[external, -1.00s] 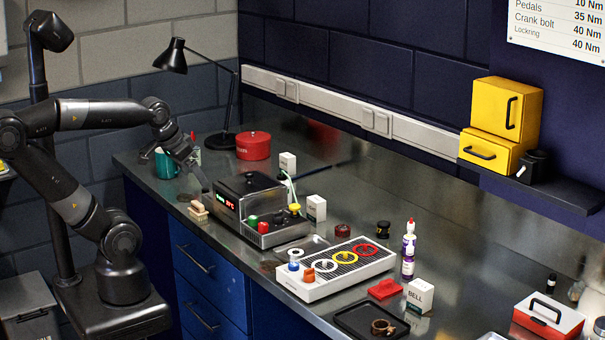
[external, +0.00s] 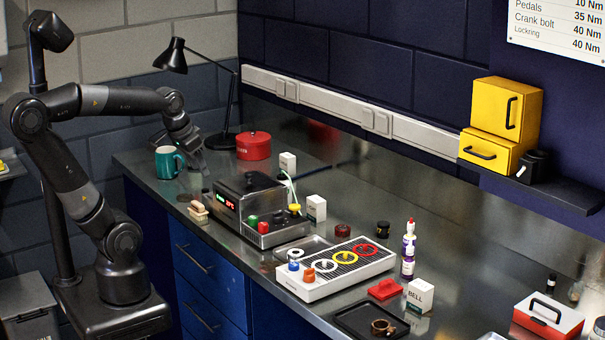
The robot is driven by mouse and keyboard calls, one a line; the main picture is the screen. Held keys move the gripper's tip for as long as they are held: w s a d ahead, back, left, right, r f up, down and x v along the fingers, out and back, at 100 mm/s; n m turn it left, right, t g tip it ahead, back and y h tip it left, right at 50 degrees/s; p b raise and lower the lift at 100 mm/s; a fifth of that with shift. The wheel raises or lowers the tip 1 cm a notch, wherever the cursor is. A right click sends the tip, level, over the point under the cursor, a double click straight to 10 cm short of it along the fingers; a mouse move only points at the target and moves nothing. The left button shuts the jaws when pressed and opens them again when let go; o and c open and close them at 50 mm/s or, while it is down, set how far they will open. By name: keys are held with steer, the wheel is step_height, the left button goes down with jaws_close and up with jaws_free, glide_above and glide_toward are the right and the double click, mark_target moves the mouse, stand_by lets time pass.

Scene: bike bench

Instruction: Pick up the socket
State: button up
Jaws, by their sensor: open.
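My gripper (external: 203,168) hangs above the far left part of the bench, just right of the teal mug (external: 168,162). It is open and points down. Its fingers are small and dark in this view, and I see nothing between them. I cannot make out for sure which thing is the socket. Small dark spots lie on the bench below the gripper, too small to name. A dark round piece (external: 383,229) stands farther right on the bench, well away from the gripper.
A heater-like box (external: 262,207) with a red display stands right of the gripper, with a wooden brush (external: 198,211) beside it. A red tin (external: 253,146) and black lamp (external: 172,56) stand behind. A white ring tray (external: 335,268) and black tray (external: 371,320) lie nearer.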

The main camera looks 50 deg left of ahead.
steer(key=w+a+f+g, duration=0.1)
steer(key=w+a+g, duration=0.1)
steer(key=w+a, duration=0.55)
steer(key=g, duration=0.3)
glide_above(205, 189)
step_height(205, 189, down, 5)
step_height(205, 189, down, 5)
steer(key=shift+s+r, duration=0.1)
steer(key=shift+r, duration=0.05)
steer(key=shift+d+f, duration=0.15)
steer(key=shift+f, duration=2.65)
jaws_close()
